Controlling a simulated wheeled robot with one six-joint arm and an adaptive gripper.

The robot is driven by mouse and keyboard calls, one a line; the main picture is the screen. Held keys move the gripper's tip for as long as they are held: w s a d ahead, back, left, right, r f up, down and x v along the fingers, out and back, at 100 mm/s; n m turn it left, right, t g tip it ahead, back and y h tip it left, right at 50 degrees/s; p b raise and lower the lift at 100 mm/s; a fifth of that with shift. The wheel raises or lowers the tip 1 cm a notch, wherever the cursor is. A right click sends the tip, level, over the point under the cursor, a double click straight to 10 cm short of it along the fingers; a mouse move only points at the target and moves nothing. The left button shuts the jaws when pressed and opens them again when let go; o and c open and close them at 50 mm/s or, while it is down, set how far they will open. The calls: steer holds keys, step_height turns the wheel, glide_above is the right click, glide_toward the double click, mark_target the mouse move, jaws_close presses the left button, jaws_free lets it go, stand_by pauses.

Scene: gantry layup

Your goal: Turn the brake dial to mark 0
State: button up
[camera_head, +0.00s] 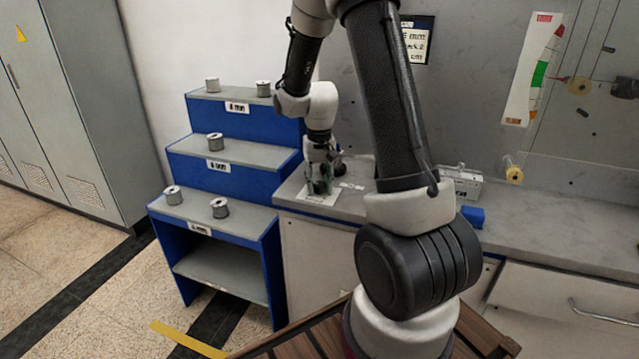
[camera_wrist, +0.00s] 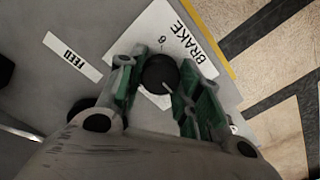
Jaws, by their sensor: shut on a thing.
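The brake dial is a round black knob (camera_wrist: 160,73) with a light pointer line, on a white plate (camera_wrist: 150,35) lettered BRAKE in the wrist view. A small mark that looks like a 0 shows above the knob. The pointer line's exact reading is hard to tell. My gripper (camera_wrist: 158,88) has its green-padded fingers on either side of the knob, shut on it. In the head view my gripper (camera_head: 322,178) is down over the white plate (camera_head: 318,197) at the counter's left end; the knob is mostly hidden there.
A FEED label (camera_wrist: 72,56) lies beside the plate on the grey counter (camera_head: 540,235). A blue stepped rack (camera_head: 232,180) with several grey spools stands left of the counter. A small blue block (camera_head: 473,216) and a light grey device (camera_head: 458,183) are on the counter to the right.

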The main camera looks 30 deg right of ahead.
mark_target(319, 184)
steer(key=n, duration=0.4)
steer(key=shift+n, duration=0.3)
steer(key=n, duration=0.4)
steer(key=shift+n, duration=0.4)
steer(key=o, duration=1)
step_height(319, 184, up, 12)
steer(key=shift+r, duration=0.1)
stand_by(0.4)
